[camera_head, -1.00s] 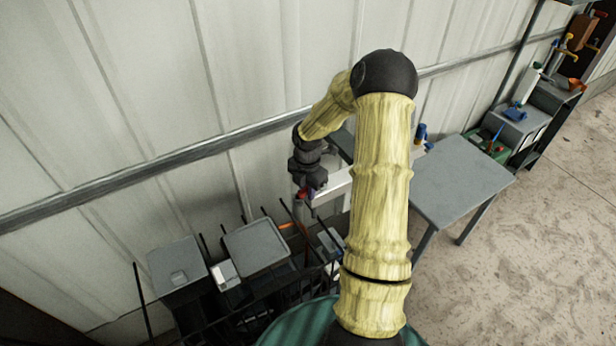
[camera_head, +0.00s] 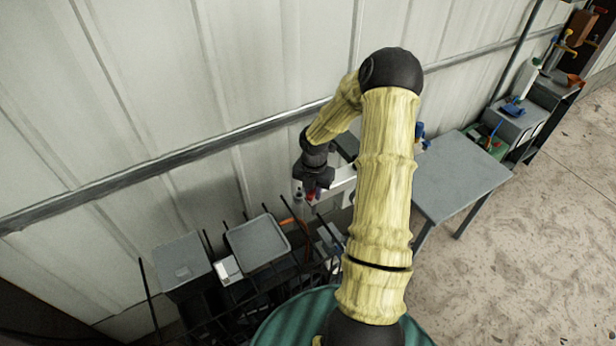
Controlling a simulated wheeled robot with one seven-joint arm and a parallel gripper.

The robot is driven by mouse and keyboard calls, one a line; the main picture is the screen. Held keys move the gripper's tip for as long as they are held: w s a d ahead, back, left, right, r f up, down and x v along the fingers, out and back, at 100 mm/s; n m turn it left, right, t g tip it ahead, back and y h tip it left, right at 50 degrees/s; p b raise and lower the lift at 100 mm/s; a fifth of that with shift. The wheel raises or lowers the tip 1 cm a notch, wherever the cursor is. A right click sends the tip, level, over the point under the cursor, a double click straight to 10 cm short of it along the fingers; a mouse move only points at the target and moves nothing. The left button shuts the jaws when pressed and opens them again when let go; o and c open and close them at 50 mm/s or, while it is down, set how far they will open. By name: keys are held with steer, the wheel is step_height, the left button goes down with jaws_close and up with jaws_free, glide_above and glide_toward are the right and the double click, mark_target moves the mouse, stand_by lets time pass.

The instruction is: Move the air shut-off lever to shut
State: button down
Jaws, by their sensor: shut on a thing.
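My gripper (camera_head: 312,190) is at the end of my yellow arm, pointing down near the wall. It is shut on a small red part, which I take to be the air shut-off lever (camera_head: 312,196). The lever sits at the left end of a pale grey bar-like unit (camera_head: 343,179). The jaws cover most of the lever, so its exact angle is hard to tell. My arm hides the right part of the unit.
Grey lidded bins (camera_head: 258,241) and a black rack with upright rods stand below and left of my gripper. A grey table (camera_head: 455,175) is to the right. Shelves with tools (camera_head: 515,122) stand further right. The concrete floor (camera_head: 540,240) at right is clear.

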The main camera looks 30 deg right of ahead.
steer(key=shift+s+d+r+n+p, duration=0.3)
steer(key=shift+n+p, duration=0.4)
steer(key=shift+p, duration=0.2)
steer(key=shift+s+d+f+n+p, duration=0.15)
steer(key=shift+d+n+p, duration=0.1)
steer(key=shift+n+p, duration=0.3)
steer(key=shift+s+d+f+n+p, duration=0.15)
steer(key=shift+d+n+p, duration=0.1)
steer(key=shift+n+p, duration=0.25)
steer(key=shift+r, duration=0.15)
steer(key=shift+s+d+n+p, duration=0.2)
steer(key=shift+d+n+p, duration=0.3)
steer(key=shift+n+p, duration=0.4)
steer(key=shift+s+d+n+p, duration=0.2)
steer(key=shift+d+n+p, duration=0.25)
steer(key=shift+n+p, duration=0.45)
